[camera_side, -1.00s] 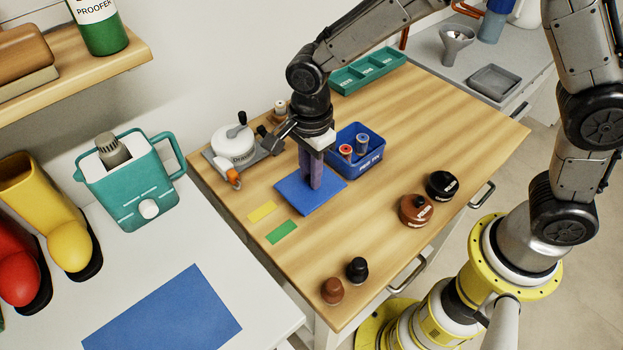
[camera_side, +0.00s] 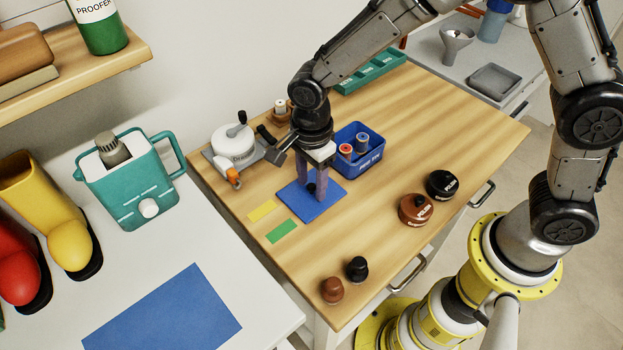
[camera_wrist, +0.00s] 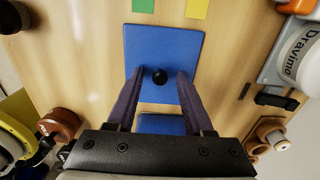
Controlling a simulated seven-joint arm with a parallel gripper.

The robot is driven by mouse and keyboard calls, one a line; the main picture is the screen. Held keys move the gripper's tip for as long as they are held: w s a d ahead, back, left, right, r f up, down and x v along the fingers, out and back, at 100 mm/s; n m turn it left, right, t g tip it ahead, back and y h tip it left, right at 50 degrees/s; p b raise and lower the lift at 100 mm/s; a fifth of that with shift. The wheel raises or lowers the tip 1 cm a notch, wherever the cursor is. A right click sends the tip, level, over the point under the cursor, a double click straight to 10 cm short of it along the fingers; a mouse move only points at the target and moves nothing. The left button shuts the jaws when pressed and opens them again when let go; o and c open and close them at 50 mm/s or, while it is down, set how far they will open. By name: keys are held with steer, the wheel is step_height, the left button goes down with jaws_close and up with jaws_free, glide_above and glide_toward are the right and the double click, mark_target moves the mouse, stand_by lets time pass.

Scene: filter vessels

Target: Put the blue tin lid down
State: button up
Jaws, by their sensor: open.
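The blue tin lid (camera_side: 326,208) is a flat blue square with a black knob (camera_wrist: 159,77). It lies flat on the wooden worktop, beside the yellow and green patches. In the wrist view the lid (camera_wrist: 165,45) fills the upper middle. My gripper (camera_side: 312,190) is open above it, with one finger on each side of the knob and gaps between. The fingers (camera_wrist: 159,75) hold nothing. The blue tin (camera_side: 362,165) stands open just behind and to the right of the lid, with spools inside.
A yellow patch (camera_side: 262,211) and a green patch (camera_side: 281,231) lie left of the lid. A white round device (camera_side: 233,145) stands behind left. Brown and black jars (camera_side: 416,209) stand to the right. Small brown and black knobbed pieces (camera_side: 332,290) sit near the front edge.

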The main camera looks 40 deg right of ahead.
mark_target(312, 186)
step_height(312, 186, up, 12)
steer(key=s+d+r+n+t, duration=0.2)
steer(key=s+d+r+n, duration=0.5)
steer(key=d, duration=0.4)
steer(key=s+d+n+t, duration=0.3)
steer(key=s+d+n, duration=0.4)
steer(key=s+n, duration=0.4)
steer(key=shift+s+d+t, duration=0.25)
steer(key=shift+s+t, duration=0.05)
steer(key=shift+s, duration=0.25)
